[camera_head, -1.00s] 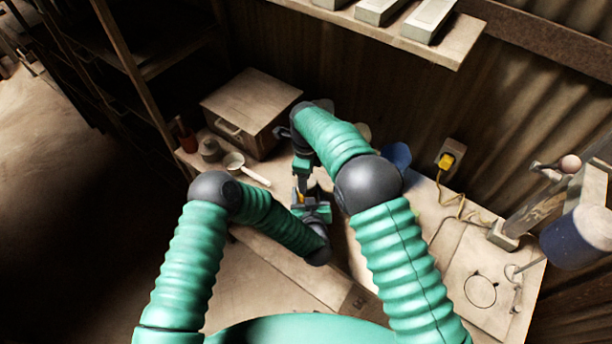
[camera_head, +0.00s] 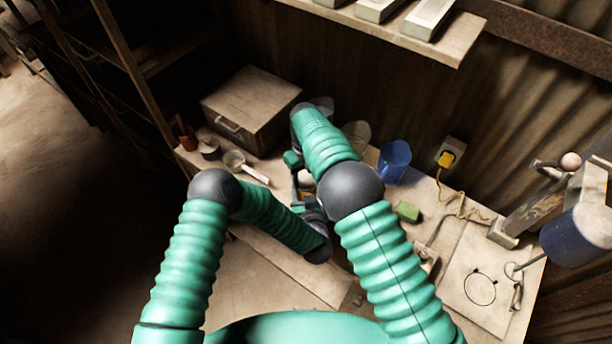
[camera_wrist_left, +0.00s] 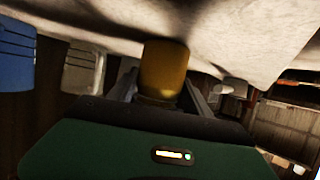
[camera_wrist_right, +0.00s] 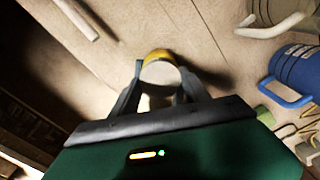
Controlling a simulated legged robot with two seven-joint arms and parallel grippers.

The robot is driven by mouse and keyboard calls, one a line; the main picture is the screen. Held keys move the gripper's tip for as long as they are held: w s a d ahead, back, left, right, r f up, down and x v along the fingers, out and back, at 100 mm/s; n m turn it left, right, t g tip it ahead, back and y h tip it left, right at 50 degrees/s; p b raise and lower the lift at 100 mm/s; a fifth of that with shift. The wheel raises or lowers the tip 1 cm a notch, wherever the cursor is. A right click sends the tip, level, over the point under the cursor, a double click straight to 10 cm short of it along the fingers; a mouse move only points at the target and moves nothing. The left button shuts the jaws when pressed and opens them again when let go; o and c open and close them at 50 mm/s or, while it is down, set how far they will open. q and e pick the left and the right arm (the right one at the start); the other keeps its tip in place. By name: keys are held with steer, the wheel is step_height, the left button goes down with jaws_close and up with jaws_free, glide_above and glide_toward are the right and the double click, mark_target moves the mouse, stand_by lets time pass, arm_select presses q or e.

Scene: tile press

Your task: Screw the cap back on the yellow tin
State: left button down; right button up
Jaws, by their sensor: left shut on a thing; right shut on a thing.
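The yellow tin (camera_wrist_left: 164,68) is between the fingers of my left gripper (camera_wrist_left: 160,92) in the left wrist view, and the gripper is shut on it. In the head view only a sliver of the tin (camera_head: 306,194) shows, mostly hidden by my arms. My right gripper (camera_wrist_right: 159,88) is shut on a pale round cap (camera_wrist_right: 160,74) in the right wrist view. The yellow of the tin (camera_wrist_right: 158,54) shows just behind the cap, in line with it. I cannot tell whether the cap touches the tin's mouth or how far it is seated.
A blue mug (camera_head: 394,161) and a green block (camera_head: 408,212) stand right of my right arm. A closed box (camera_head: 250,108) and a pale scoop (camera_head: 236,160) are at the left. A yellow plug (camera_head: 446,160) trails a cord towards the press (camera_head: 548,205) at the right.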

steer(key=o, duration=1.3)
steer(key=shift+r, duration=2.3)
steer(key=shift+c, duration=0.4)
